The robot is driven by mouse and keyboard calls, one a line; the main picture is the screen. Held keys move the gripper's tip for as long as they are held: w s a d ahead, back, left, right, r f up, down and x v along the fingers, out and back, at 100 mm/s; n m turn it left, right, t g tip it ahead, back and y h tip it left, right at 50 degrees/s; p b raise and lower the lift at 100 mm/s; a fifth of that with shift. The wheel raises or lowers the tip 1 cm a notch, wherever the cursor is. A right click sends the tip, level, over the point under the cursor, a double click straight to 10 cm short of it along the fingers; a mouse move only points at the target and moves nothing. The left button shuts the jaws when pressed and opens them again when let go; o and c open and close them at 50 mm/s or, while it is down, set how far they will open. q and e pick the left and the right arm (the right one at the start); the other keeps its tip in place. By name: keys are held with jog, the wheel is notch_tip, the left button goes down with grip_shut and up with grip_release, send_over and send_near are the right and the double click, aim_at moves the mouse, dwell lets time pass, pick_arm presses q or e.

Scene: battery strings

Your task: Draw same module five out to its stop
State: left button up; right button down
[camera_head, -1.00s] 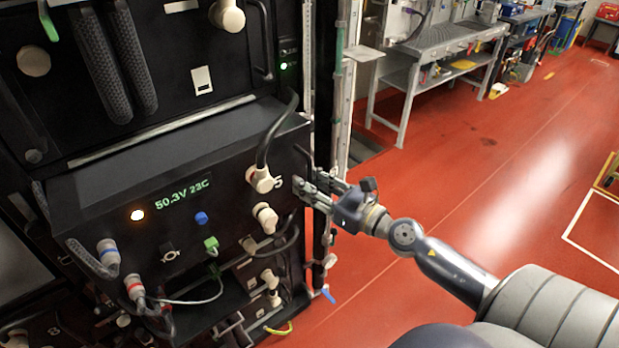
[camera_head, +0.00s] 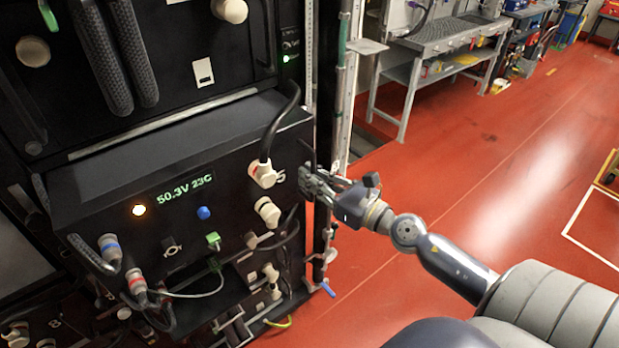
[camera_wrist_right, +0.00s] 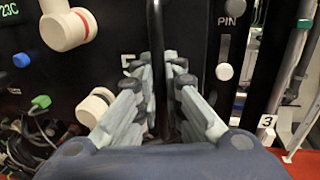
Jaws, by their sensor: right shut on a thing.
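Module five (camera_head: 110,180) is a black box with a lit "50.3V 23C" display (camera_head: 185,190) and a "5" at its right. Its front stands out from the rack, with its top face showing. My right gripper (camera_head: 312,182) is at the right end of this front. In the right wrist view my right gripper (camera_wrist_right: 160,105) has its grey fingers on both sides of an upright black bar handle (camera_wrist_right: 158,60), shut on it. The handle's lower end is hidden by the gripper. My left gripper is not in view.
Cream plugs (camera_head: 264,174) with black cables sit just left of the gripper. A rack post (camera_head: 345,80) stands behind the gripper. The red floor (camera_head: 450,200) at the right is open.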

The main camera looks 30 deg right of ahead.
jog(key=shift+s+f, duration=0.25)
jog(key=shift+s, duration=0.15)
jog(key=c, duration=1.7)
grip_release()
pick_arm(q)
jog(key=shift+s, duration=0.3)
pick_arm(e)
jog(key=shift+s+d+r, duration=0.1)
jog(key=shift+s+r, duration=0.15)
jog(key=shift+s, duration=0.05)
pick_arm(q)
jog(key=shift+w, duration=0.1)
pick_arm(e)
jog(key=v, duration=1.2)
jog(key=shift+s, duration=0.1)
